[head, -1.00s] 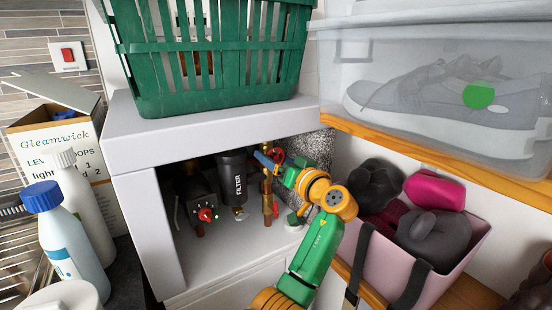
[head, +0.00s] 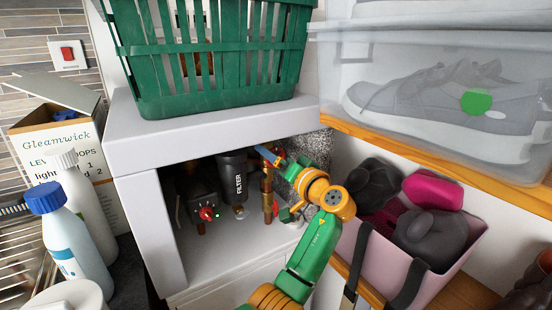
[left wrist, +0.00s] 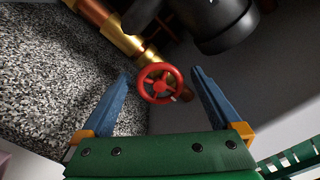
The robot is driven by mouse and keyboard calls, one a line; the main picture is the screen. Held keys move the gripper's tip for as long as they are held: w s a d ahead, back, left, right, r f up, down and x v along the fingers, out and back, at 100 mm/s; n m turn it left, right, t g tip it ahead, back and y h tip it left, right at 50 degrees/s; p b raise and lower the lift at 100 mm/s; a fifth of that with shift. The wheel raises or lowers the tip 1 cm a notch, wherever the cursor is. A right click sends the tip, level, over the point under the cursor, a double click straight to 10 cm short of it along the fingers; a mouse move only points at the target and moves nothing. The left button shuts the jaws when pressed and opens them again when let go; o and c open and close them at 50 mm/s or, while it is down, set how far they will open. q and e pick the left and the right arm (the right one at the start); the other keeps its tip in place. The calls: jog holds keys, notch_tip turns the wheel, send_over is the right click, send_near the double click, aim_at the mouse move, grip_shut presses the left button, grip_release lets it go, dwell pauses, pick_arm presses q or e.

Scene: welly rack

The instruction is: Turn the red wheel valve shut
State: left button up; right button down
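The red wheel valve (left wrist: 160,83) is a small spoked handwheel on a brass pipe, seen almost face-on in the left wrist view. In the head view it shows partly (head: 279,153) inside the open cupboard, high on the copper and brass pipe (head: 267,185). My left gripper (left wrist: 161,74) is open, its blue fingers on either side of the wheel with gaps showing. In the head view its green and orange wrist hides part of the wheel and a finger. I cannot tell how deep the fingertips reach. My right gripper is in neither view.
A black filter (head: 234,180) and a dark unit with a red knob (head: 207,213) stand left of the pipe. A red part (head: 284,214) sits lower on it. A speckled wall (head: 317,150) is close on the right. The cupboard top, under a green basket (head: 215,60), overhangs.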

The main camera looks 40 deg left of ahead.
pick_arm(q)
jog(key=b+v, duration=0.2)
jog(key=v, duration=0.5)
jog(key=shift+b, duration=0.3)
